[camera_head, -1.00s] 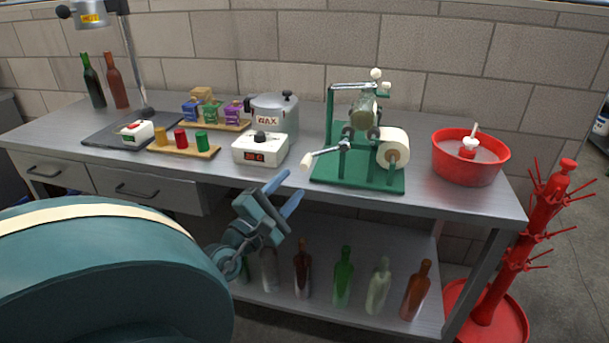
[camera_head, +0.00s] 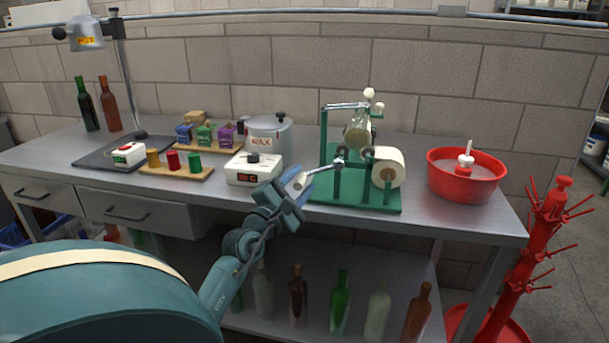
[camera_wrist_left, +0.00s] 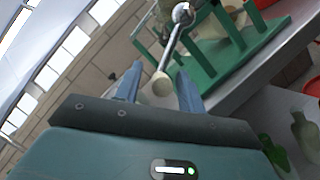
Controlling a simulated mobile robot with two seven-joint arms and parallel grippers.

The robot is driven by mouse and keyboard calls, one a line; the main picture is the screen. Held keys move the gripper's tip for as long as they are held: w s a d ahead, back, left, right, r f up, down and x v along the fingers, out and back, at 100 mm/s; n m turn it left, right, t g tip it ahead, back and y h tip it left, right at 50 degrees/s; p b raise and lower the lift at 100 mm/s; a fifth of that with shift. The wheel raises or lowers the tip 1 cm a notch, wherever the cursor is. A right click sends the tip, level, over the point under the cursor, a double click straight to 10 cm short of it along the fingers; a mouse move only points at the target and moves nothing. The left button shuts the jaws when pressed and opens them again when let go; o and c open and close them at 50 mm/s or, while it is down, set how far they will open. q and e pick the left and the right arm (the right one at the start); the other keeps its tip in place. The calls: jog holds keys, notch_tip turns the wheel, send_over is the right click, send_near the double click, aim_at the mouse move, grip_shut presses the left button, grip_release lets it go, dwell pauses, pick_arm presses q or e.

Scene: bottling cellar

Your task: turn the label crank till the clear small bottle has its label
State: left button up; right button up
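The green label machine (camera_head: 350,200) stands on the steel bench, with a clear small bottle (camera_head: 357,132) lying in its upper cradle; I make out no label on its visible side. The crank (camera_head: 325,168) sticks out to the left and ends in a cream handle (camera_head: 301,181). My left gripper (camera_head: 288,191) is at the bench's front edge, right by the handle. In the left wrist view its fingers (camera_wrist_left: 160,88) are open, with the handle's end (camera_wrist_left: 162,86) showing between them. I cannot tell whether they touch it. My right gripper is not in view.
The white label roll (camera_head: 388,167) sits on the machine's right. A red basin (camera_head: 466,176) and a red bottle tree (camera_head: 545,228) are farther right. A white control box (camera_head: 254,170) and wax pot (camera_head: 270,134) stand left. Several bottles stand on the lower shelf (camera_head: 320,262).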

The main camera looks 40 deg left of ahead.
pick_arm(q)
jog(key=shift+x, duration=1.2)
jog(key=shift+c, duration=0.5)
jog(key=c, duration=0.7)
grip_shut()
jog(key=shift+a+r, duration=0.1)
